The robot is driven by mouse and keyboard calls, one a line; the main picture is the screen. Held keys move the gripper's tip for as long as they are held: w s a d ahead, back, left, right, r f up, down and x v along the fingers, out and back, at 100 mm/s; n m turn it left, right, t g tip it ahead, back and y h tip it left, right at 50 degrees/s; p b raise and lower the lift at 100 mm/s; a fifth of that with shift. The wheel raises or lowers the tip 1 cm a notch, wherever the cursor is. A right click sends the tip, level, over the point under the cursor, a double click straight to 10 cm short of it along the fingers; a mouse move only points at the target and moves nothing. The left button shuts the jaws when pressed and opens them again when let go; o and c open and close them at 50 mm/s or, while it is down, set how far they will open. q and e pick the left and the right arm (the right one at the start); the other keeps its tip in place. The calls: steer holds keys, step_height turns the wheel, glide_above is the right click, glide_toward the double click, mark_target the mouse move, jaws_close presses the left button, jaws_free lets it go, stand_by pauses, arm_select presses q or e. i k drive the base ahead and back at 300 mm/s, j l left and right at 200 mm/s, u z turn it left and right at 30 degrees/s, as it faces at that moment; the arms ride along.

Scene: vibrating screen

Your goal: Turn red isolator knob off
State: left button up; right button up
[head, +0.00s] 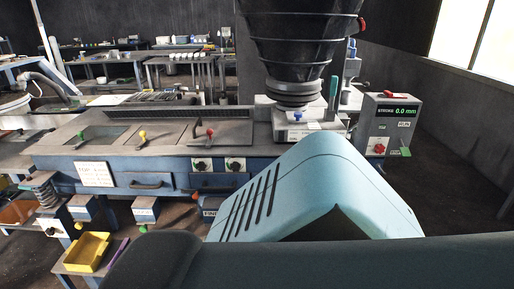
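A grey-blue control box (389,122) stands at the right end of the machine, with a green display reading "STROKE 0.0 mm". A red knob (379,148) sits low on its front face. It is small in view, and I cannot read its position. A green part (405,152) is beside it at the lower right corner of the box. Neither of my grippers is in view. A dark arm part of mine crosses the bottom of the view, and nothing is seen touching the red knob.
The blue screen machine (262,181) spans the middle, with a black hopper (300,45) above it. A large teal slotted shell (310,190) fills the near centre, close below the box. A yellow tray (87,252) is lower left. Floor right of the box looks clear.

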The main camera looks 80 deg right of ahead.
mark_target(379, 149)
steer(key=z, duration=3.55)
